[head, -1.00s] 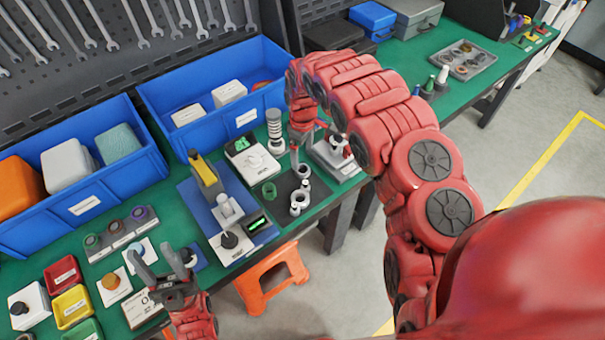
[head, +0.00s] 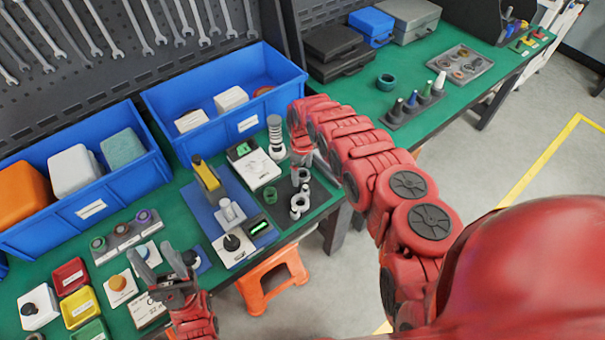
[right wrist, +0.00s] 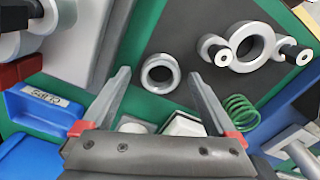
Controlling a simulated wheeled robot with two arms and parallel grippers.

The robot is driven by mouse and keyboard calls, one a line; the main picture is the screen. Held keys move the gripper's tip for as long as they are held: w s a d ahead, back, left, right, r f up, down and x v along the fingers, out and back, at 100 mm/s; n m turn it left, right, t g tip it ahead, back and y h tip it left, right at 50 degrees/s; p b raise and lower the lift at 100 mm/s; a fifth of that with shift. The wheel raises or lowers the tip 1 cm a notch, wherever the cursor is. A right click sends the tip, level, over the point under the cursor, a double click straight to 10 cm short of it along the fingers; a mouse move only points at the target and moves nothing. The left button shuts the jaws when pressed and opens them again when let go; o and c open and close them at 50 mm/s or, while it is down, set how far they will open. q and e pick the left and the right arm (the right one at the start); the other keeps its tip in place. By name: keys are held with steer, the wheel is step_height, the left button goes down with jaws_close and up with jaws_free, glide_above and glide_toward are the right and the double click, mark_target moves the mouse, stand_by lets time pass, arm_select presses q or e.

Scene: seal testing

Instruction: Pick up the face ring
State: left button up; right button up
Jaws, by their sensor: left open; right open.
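A grey metal ring, which looks like the face ring (right wrist: 148,79), lies on a dark mat in the right wrist view. My left gripper (head: 155,254) is open and empty over the bench at the lower left.
A larger ring with two black-capped studs (right wrist: 250,47) lies near the face ring on the mat. A green spring (right wrist: 240,111) lies beside it. A press on a blue base (head: 222,205) stands to the left, and a column of stacked rings (head: 275,135) behind.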

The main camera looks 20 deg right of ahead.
steer(key=c, duration=1.5)
steer(key=shift+o, duration=0.2)
steer(key=shift+r, duration=0.1)
